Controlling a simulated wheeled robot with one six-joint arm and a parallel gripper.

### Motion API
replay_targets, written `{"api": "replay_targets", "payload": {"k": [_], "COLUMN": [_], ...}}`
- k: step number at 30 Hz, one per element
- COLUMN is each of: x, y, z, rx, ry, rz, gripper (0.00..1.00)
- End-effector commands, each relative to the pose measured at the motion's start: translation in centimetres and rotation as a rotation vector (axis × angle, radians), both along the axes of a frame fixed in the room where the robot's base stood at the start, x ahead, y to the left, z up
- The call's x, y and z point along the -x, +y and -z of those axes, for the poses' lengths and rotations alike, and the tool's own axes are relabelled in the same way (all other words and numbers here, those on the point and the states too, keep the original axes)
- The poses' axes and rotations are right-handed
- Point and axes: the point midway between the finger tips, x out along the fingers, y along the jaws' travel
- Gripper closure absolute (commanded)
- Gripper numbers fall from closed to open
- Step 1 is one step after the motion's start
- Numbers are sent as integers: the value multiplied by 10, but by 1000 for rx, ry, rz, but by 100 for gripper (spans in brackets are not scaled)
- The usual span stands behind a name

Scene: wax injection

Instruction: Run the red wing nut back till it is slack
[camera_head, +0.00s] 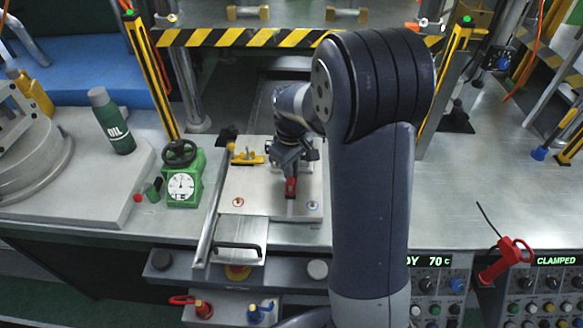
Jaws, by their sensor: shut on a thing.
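The red wing nut (291,188) sits toward the front of the pale metal mould plate (262,187). My gripper (290,176) is directly above it, pointing down, and its jaws are shut on it. The jaws and my wrist hide the top of the wing nut, so I cannot tell how tight it is on its stud. A yellow wing nut or clamp (246,157) is at the back left of the same plate, apart from my gripper.
My upper arm hides the bench right of the plate. A green gauge with a black handwheel (182,182) and an oil bottle (112,122) stand to the left. Yellow-black striped posts (150,75) and a striped crossbar (245,38) frame the back. A black-handled slide (238,250) is in front.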

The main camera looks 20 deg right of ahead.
Motion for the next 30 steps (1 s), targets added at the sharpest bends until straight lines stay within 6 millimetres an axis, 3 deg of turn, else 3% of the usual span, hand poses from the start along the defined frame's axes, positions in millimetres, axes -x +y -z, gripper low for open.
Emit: {"api": "replay_targets", "payload": {"k": [7,8,11,20,23,30], "x": [1,1,1,0,0,0], "y": [0,0,0,0,0,0], "z": [2,2,2,-4,-16,-65], "rx": [0,0,0,0,0,0], "ry": [5,5,5,0,-1,-4], "rz": [0,1,1,1,1,1], "gripper": [100,84,77,77,77,77]}}
